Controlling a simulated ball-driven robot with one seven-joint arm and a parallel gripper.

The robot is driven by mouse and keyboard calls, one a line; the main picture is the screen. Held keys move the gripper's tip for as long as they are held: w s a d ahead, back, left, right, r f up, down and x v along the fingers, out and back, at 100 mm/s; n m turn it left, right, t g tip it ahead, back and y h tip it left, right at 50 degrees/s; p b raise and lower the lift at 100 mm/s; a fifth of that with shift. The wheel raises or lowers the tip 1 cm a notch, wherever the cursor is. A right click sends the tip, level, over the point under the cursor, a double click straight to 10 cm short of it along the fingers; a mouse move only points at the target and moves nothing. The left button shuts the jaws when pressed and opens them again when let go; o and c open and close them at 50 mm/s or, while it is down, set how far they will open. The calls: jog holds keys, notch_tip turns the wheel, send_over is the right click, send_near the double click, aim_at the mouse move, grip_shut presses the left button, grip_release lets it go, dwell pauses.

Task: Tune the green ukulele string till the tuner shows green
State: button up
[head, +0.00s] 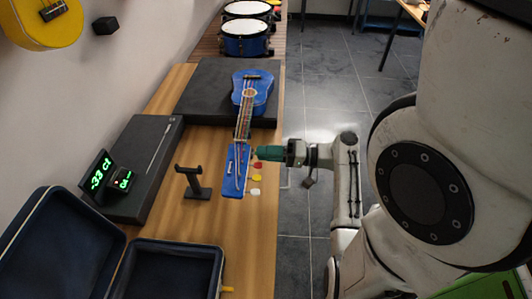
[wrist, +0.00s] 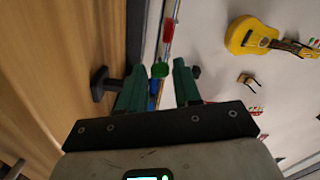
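The blue ukulele (head: 251,92) lies with its body on a dark block and its blue headstock (head: 235,180) toward me. My gripper (head: 256,153) is at the right edge of the headstock, near the upper pegs. In the wrist view, the green peg (wrist: 160,70) sits between the tips of my two teal fingers (wrist: 159,78). Gaps show on both sides of it, so my gripper looks open around it. In the head view my gripper hides this peg. The tuner screen (head: 97,176) reads -33 ct in green digits.
A black stand (head: 193,184) is left of the headstock. An open dark case (head: 160,272) fills the near left. Blue drums (head: 245,38) stand at the back. The floor right of the table is clear.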

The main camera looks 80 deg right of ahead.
jog(key=s+b, duration=0.1)
jog(key=s, duration=0.9)
jog(key=shift+s+d, duration=0.2)
jog(key=shift+d, duration=0.25)
